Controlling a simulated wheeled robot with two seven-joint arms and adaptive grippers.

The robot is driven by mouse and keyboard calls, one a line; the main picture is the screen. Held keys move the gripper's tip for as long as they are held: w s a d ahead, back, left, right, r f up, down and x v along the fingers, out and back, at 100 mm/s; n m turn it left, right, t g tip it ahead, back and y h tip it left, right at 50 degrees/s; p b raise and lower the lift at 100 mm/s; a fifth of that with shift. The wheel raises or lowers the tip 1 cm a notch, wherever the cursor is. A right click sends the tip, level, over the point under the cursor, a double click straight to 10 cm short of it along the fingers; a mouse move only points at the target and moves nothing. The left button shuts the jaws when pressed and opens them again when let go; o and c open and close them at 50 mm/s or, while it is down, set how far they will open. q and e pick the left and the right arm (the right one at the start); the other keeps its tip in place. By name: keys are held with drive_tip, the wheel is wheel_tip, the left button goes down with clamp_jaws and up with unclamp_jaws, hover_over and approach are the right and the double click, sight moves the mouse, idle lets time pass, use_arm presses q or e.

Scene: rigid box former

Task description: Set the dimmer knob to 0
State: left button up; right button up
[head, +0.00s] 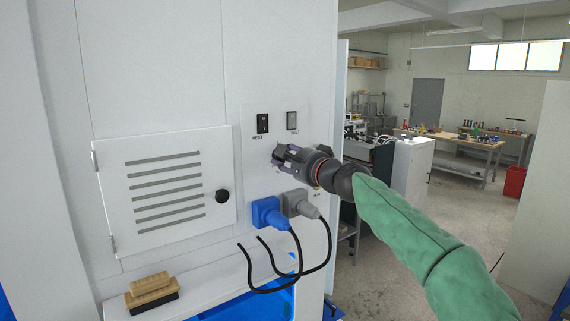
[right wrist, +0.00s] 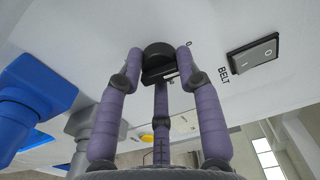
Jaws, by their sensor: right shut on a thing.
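The dimmer knob (right wrist: 158,52) is a dark round knob on the white panel, seen at the top middle of the right wrist view. My right gripper (right wrist: 158,68) has its purple fingers closed around the knob. In the head view my right gripper (head: 279,156) reaches the panel from the right, below the two rocker switches, and hides the knob. A small printed 0 shows on the panel just right of the knob in the wrist view. I cannot tell which mark the knob points to. My left gripper is not in view.
A dark switch (head: 263,123) and the BELT switch (head: 292,120) sit just above. A blue plug (head: 266,213) and a grey plug (head: 299,204) with black cables sit below. Left are a vented door (head: 165,188) and a brush (head: 151,291) on the ledge.

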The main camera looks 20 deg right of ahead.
drive_tip(key=shift+n+b, duration=0.4)
drive_tip(key=shift+n, duration=0.4)
drive_tip(key=shift+d, duration=0.1)
drive_tip(key=o, duration=1.1)
drive_tip(key=shift+w, duration=0.1)
drive_tip(key=shift+o, duration=0.2)
drive_tip(key=shift+w, duration=0.1)
drive_tip(key=v, duration=1.2)
